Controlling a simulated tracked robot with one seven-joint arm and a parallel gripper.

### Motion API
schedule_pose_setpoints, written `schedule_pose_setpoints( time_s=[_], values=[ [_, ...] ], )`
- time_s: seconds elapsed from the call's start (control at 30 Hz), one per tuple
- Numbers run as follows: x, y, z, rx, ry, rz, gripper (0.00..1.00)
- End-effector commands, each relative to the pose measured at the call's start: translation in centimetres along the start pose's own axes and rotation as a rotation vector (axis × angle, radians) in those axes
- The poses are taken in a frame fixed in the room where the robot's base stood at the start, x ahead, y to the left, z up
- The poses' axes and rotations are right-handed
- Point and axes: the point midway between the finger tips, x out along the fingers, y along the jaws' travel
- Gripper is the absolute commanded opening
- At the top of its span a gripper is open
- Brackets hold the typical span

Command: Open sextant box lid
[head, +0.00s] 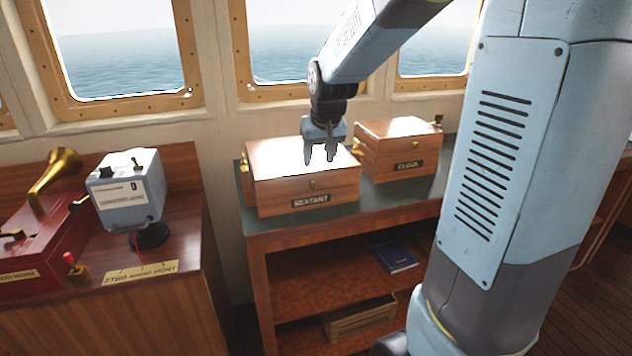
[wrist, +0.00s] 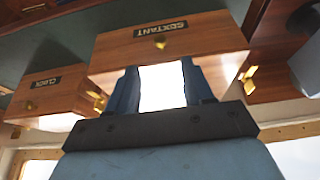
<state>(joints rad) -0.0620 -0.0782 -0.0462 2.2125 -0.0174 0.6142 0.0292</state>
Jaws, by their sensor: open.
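The sextant box (head: 310,197) is a wooden box with a dark SEXTANT label and a small brass knob on its front. It stands on the green-topped shelf unit, and its lid looks shut. Brass fittings show at its sides. In the wrist view the box (wrist: 210,35) appears upside down, with its label and knob at the top. My gripper (head: 321,160) points down over the lid, its fingers apart with nothing between them. In the wrist view my gripper (wrist: 163,80) covers part of the lid. I cannot tell whether the fingertips touch the lid.
A similar wooden box labelled CLOCK (head: 400,150) stands close on the right, also in the wrist view (wrist: 45,95). A grey instrument (head: 128,190) and a red box with a brass horn (head: 50,235) sit on the left cabinet. A blue book (head: 390,256) lies on the lower shelf.

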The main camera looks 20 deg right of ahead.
Motion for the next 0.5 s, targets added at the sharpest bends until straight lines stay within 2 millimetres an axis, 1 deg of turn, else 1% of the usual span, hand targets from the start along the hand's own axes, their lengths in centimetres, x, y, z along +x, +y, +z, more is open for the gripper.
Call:
schedule_pose_setpoints(
  time_s=[0.03,0.1,0.3,0.5],
  values=[
    [1.0,0.0,0.1,0.0,-0.006,0.0,0.51],
    [2.3,0.0,0.1,0.0,-0.005,0.0,0.51],
    [5.6,0.0,0.1,-0.001,-0.003,0.0,0.51],
    [8.4,0.0,0.1,-0.001,-0.003,0.0,0.51]
  ],
)
